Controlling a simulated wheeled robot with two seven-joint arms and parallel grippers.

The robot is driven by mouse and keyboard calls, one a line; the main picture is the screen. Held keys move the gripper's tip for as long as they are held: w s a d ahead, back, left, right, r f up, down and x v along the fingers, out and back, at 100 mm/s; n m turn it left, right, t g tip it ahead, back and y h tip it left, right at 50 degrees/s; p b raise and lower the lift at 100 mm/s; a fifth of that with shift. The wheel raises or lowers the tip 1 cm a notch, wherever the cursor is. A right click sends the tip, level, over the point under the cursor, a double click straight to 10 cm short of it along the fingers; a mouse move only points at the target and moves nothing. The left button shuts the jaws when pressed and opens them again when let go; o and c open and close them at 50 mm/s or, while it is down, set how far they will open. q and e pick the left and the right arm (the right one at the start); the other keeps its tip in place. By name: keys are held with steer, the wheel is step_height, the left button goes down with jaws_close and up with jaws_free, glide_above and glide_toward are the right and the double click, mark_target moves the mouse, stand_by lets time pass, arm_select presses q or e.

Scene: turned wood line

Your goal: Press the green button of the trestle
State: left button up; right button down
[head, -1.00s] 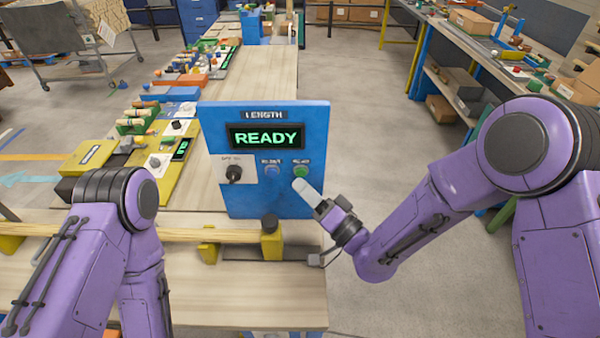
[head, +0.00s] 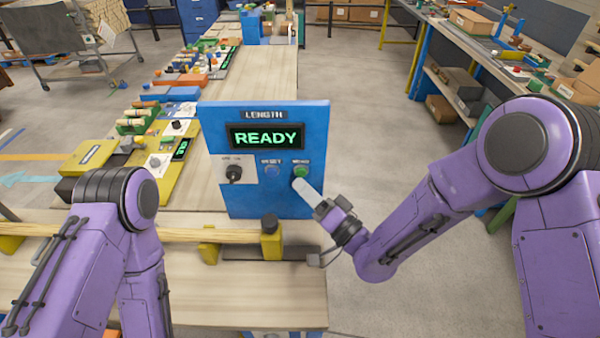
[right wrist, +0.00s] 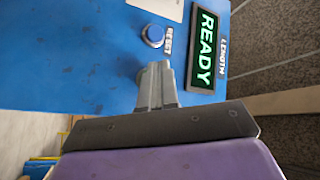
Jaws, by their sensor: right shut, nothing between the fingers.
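The blue panel (head: 221,119) stands upright on the bench, with a lit display (head: 266,137) reading READY. Its green button (head: 301,170) is at the lower right, beside a blue button (head: 271,170) and a black knob (head: 234,173). My right gripper (head: 299,186) is shut and empty, its tip just below the green button in the head view. In the right wrist view, the shut fingers (right wrist: 156,68) point at the panel and the green button is hidden, probably behind them. Contact cannot be told. The left gripper is out of view.
A wooden rail (head: 190,235) with yellow and black blocks lies in front of the panel. Yellow, blue and green stations (head: 160,130) line the bench to the left. A shelf bench (head: 440,60) stands at the right, with open floor between.

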steer(key=shift+w, duration=0.45)
steer(key=shift+w, duration=0.35)
stand_by(0.6)
steer(key=shift+s, duration=0.1)
steer(key=shift+s+b, duration=0.35)
steer(key=shift+s, duration=0.35)
steer(key=shift+s, duration=0.1)
steer(key=s+b, duration=0.1)
steer(key=s, duration=0.3)
steer(key=shift+s+b, duration=0.35)
steer(key=shift+s, duration=0.05)
